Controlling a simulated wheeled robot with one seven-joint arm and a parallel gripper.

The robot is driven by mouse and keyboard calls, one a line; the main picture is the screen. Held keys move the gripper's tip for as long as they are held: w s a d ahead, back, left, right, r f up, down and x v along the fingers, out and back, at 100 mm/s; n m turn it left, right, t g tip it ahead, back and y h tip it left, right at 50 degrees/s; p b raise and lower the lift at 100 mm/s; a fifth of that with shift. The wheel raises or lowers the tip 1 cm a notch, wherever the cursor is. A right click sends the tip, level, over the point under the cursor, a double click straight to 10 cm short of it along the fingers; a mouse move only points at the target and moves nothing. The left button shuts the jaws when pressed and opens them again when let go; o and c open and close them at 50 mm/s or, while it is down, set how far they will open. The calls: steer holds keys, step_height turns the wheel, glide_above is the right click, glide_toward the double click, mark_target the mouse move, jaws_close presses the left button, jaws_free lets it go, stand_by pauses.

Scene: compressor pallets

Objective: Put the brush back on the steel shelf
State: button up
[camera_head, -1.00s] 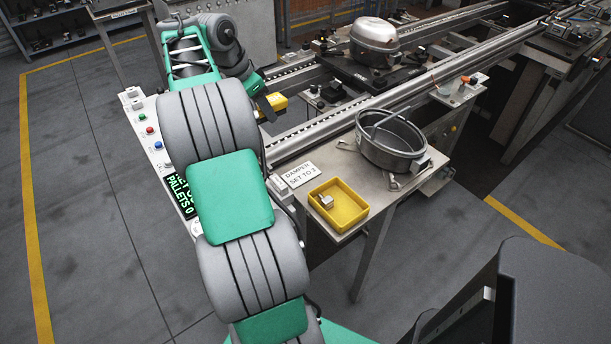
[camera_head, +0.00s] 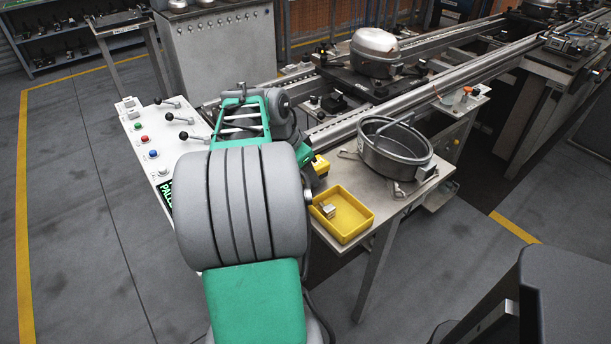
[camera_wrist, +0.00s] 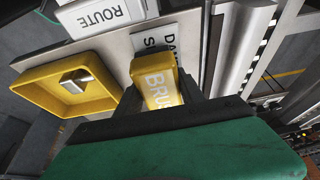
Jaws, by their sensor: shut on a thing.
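In the head view a bit of the yellow brush (camera_head: 320,166) shows past my arm, left of the round steel pan and just above the yellow tray in the picture. My arm hides most of the gripper there. In the wrist view the brush is in front of a white card (camera_wrist: 168,42). A grey steel bench top (camera_head: 408,192) bears the pan and tray. I cannot tell which surface is the steel shelf.
The yellow tray (camera_head: 352,232) holds a small metal piece. The round steel pan (camera_head: 402,165) stands behind it. A small ledge (camera_head: 470,103) with an orange-topped item is further right. The conveyor rail (camera_head: 440,85) runs behind. A lever console (camera_head: 138,132) is at left.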

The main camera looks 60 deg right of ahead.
steer(key=shift+f, duration=0.2)
steer(key=shift+f+b, duration=0.55)
steer(key=shift+f, duration=0.1)
steer(key=o, duration=0.9)
steer(key=shift+a, duration=0.1)
steer(key=o, duration=0.4)
steer(key=shift+f, duration=0.25)
steer(key=shift+s+a+f, duration=0.1)
steer(key=shift+r+p, duration=0.45)
steer(key=shift+p, duration=0.05)
steer(key=v, duration=0.2)
steer(key=p+v, duration=0.1)
steer(key=v, duration=0.5)
steer(key=shift+s+d+r, duration=0.1)
steer(key=shift+d+r, duration=0.2)
